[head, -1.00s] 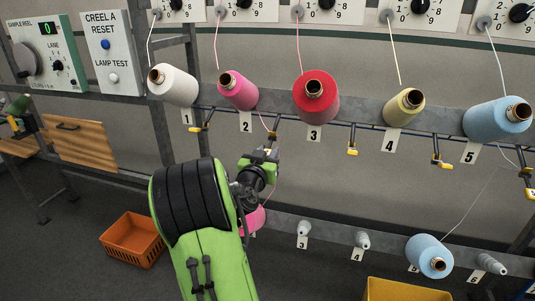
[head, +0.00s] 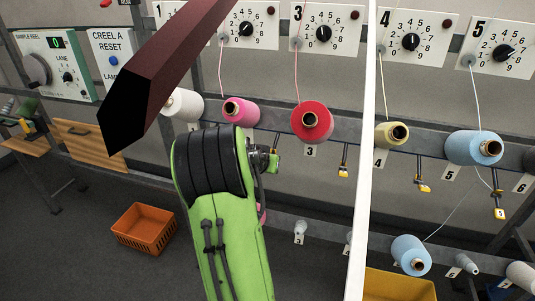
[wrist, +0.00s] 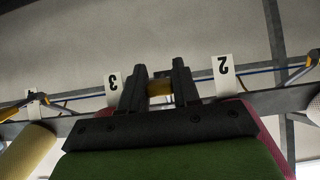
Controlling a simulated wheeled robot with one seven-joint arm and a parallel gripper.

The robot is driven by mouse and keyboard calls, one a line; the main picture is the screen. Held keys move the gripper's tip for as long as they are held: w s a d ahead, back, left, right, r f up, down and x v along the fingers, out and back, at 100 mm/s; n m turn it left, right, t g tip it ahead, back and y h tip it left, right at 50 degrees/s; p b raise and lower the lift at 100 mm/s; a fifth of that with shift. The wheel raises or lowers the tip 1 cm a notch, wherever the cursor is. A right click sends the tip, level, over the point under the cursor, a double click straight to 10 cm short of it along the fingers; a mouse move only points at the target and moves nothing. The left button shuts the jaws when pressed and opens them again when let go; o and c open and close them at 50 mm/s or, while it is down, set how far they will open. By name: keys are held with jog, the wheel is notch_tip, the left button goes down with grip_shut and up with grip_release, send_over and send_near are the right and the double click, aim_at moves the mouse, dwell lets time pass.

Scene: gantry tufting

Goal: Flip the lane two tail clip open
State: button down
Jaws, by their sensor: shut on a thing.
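The lane two tail clip (wrist: 159,88) shows in the wrist view as a yellow piece between my two black fingers. My gripper (wrist: 159,84) is shut on it, and the fingers cover most of it. Its lever position cannot be made out. Upside-down labels 3 (wrist: 113,88) and 2 (wrist: 224,68) stand to either side. In the head view my gripper (head: 273,158) is small and partly hidden by my green arm, below and right of the pink lane two cone (head: 241,111). The clip is hidden there.
A red cone (head: 311,120) sits right of my gripper; yellow (head: 390,135) and blue (head: 473,148) cones follow. Other yellow clips hang below the rail. A dark red bar (head: 160,75) and a white strip (head: 364,170) cross the head view close up. An orange crate (head: 145,228) is on the floor.

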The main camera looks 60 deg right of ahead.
jog(key=shift+d+r+y+p, duration=0.1)
jog(key=shift+r+y+p, duration=0.3)
jog(key=shift+y+p, duration=0.35)
jog(key=shift+p, duration=0.3)
jog(key=c, duration=0.9)
grip_release()
jog(key=v, duration=1.5)
jog(key=shift+a+r, duration=0.25)
jog(key=shift+a, duration=0.05)
jog(key=shift+w, duration=0.1)
